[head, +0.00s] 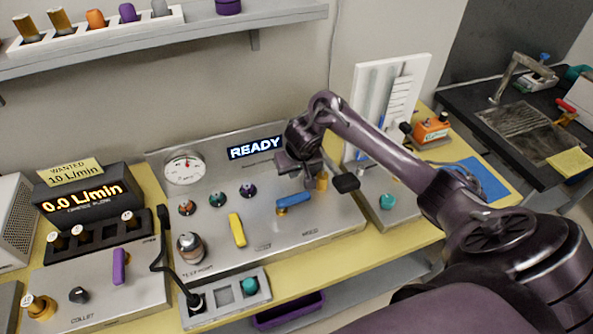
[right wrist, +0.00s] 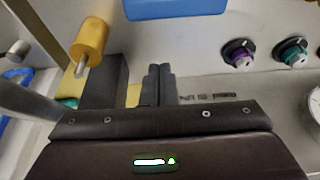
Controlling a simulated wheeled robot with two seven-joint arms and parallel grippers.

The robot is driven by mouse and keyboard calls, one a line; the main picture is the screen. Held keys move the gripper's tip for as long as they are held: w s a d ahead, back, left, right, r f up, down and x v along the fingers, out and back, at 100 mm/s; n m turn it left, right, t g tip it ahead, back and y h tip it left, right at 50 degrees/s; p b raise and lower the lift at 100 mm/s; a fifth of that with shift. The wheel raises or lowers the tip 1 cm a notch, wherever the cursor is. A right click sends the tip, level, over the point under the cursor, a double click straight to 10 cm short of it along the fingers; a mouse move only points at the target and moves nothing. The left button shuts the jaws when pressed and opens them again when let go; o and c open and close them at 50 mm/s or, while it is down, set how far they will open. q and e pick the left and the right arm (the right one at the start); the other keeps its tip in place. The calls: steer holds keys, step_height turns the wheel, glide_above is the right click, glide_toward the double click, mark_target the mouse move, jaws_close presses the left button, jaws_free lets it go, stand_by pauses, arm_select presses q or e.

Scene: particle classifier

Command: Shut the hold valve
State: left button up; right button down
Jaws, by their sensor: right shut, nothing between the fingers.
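A blue lever (head: 293,203) sits on the sloped grey panel (head: 340,222), lying nearly level with its right end slightly raised. A small label below it is too blurred to read surely; I take this lever as the hold valve. It also shows at the top edge of the right wrist view (right wrist: 175,8). My right gripper (head: 303,182) is above the blue lever in the head view, with shut, empty fingers that also show in the right wrist view (right wrist: 158,85). It appears apart from the lever. My left gripper is not in view.
A gold knob (head: 321,181) stands just right of the gripper, also in the wrist view (right wrist: 90,40). A yellow lever (head: 237,229) and small coloured knobs (head: 217,198) are to the left. The display (head: 256,148) reads READY; the flow meter (head: 84,198) reads 0.0 L/min.

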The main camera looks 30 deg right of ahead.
mark_target(294, 201)
steer(key=x, duration=0.3)
steer(key=shift+w+f, duration=0.1)
steer(key=shift+f, duration=0.2)
steer(key=s, duration=0.1)
steer(key=s+p, duration=0.1)
steer(key=s, duration=0.1)
steer(key=shift+a+r, duration=0.2)
steer(key=shift+a, duration=0.1)
steer(key=shift+s+a, duration=0.15)
steer(key=shift+s, duration=0.35)
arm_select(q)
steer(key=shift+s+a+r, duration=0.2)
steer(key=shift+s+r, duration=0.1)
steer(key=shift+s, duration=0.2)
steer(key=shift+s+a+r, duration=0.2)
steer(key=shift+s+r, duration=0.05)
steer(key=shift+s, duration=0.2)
arm_select(e)
steer(key=shift+f, duration=0.1)
steer(key=shift+w, duration=0.1)
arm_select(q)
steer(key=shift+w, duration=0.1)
